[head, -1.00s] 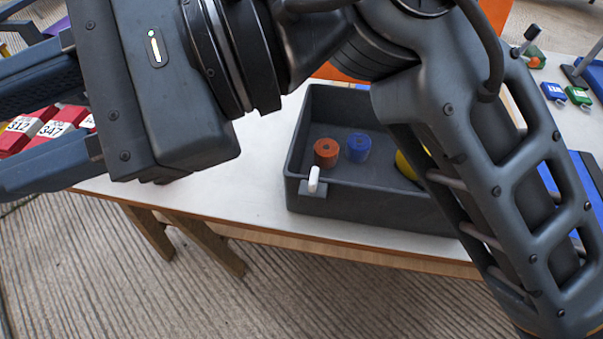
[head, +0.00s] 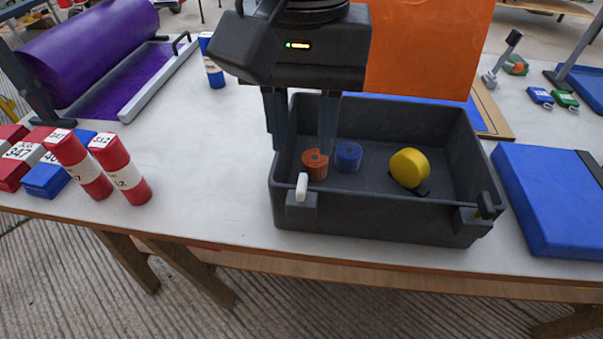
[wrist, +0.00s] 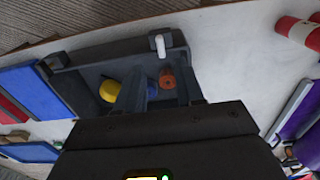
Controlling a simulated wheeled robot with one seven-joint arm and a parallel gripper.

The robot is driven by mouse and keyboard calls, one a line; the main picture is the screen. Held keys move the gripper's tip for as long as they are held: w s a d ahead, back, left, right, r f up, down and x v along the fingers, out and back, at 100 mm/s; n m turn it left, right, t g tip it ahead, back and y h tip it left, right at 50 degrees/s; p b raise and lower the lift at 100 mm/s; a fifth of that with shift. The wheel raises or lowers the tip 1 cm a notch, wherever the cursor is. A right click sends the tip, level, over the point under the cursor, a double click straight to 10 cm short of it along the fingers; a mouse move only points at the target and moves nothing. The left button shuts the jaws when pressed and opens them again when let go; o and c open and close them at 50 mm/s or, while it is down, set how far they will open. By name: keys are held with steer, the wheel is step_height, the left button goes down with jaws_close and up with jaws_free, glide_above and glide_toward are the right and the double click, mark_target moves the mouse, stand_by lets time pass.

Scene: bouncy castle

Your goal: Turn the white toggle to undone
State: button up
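The white toggle (head: 301,187) sits on a dark mount at the front left corner of the grey tray (head: 380,218). It stands about upright in the head view. In the wrist view the white toggle (wrist: 160,46) shows at the tray's edge, beyond my fingers. My gripper (head: 302,148) points down over the left part of the tray, with its two fingers apart and nothing between them. It is behind and above the toggle, not touching it. The wrist view also shows my gripper (wrist: 164,88) with fingers spread.
In the tray are an orange-red cylinder (head: 315,165), a blue cylinder (head: 348,157) and a yellow disc (head: 409,168). A dark latch (head: 484,206) is at the tray's front right corner. Red rolls (head: 120,170) stand left; a blue pad (head: 550,200) lies right. Table in front-left is clear.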

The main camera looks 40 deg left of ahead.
mark_target(302, 182)
steer(key=shift+f, duration=3.6)
steer(key=shift+s, duration=0.1)
jaws_close()
